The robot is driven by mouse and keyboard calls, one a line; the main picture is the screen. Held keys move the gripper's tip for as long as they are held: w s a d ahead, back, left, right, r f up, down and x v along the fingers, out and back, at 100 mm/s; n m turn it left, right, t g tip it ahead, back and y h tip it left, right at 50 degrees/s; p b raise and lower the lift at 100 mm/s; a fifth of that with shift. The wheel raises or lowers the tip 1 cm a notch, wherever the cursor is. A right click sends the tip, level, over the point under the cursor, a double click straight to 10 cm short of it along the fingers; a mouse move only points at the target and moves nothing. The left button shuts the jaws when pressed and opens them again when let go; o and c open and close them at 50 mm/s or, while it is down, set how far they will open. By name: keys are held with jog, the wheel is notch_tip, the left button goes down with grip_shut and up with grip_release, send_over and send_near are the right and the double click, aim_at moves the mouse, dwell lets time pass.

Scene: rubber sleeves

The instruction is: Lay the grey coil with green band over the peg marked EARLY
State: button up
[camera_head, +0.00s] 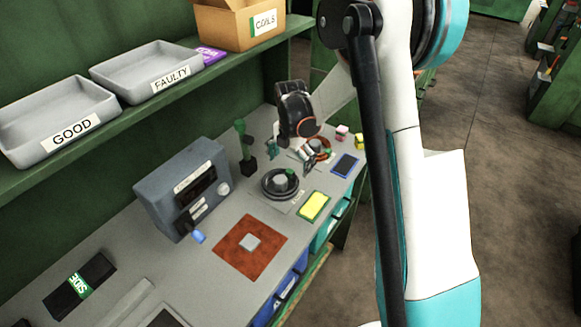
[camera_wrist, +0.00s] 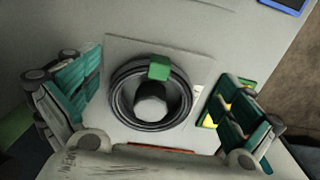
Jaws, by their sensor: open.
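The grey coil with green band (camera_head: 268,190) lies flat around a pale grey peg (camera_head: 280,180) on a square plate on the bench. In the wrist view the coil (camera_wrist: 119,102) rings the faceted peg (camera_wrist: 151,103), its green band (camera_wrist: 159,68) at the top. A small label on the plate edge is unreadable, so I cannot tell whether this peg is marked EARLY. My gripper (camera_head: 290,153) is open above and behind the coil. In the wrist view its teal fingers stand apart on both sides of the coil, not touching it.
A copper-coloured coil (camera_head: 321,155) lies behind, partly hidden by my gripper. A yellow pad (camera_head: 313,206) and dark blue pad (camera_head: 345,165) lie right. A green post (camera_head: 245,148) and grey meter box (camera_head: 172,184) stand left. A rust-red mat (camera_head: 232,252) lies in front.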

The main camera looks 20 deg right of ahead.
jog(key=s+r+m+t+p, duration=0.1)
jog(key=s+r+m, duration=0.1)
jog(key=r, duration=0.6)
jog(key=s+r+m+p, duration=0.1)
jog(key=s+r+m, duration=0.2)
jog(key=r, duration=0.5)
jog(key=s+a+r+m+t, duration=0.1)
jog(key=s+r+m+t, duration=0.2)
jog(key=s+m, duration=0.7)
jog(key=s+a+r+m+t, duration=0.2)
jog(key=s+r+m, duration=0.3)
jog(key=s+m, duration=0.5)
jog(key=s+t, duration=0.1)
jog(key=s, duration=0.1)
jog(key=shift+s+a+r, duration=0.2)
jog(key=shift+s+a, duration=0.05)
jog(key=shift+s, duration=0.05)
jog(key=shift+c, duration=0.6)
